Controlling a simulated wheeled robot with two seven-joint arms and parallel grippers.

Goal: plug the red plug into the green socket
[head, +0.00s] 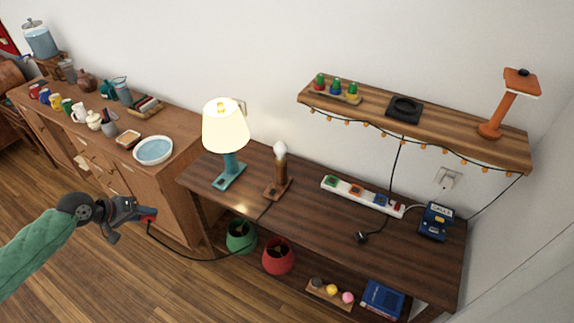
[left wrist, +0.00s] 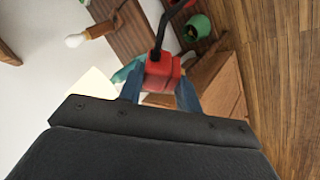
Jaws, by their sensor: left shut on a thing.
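The red plug (head: 149,215) is held in my left gripper (head: 139,212), at the left of the head view, in the air over the floor in front of the sideboard. In the left wrist view the red plug (left wrist: 161,73) sits between the two blue-grey fingers, with its black cord leading away from it. The white power strip (head: 343,188) lies on the dark wooden table, well to the right of the gripper. Its green socket (head: 332,182) is at the left end, followed by an orange and a blue one. The right gripper is not in view.
A teal lamp (head: 229,168) and a bulb on a wooden stand (head: 278,173) stand left of the strip. A black plug (head: 361,237) lies in front of it, and a blue device (head: 435,221) stands right. Green (head: 241,237) and red (head: 278,257) pots are below.

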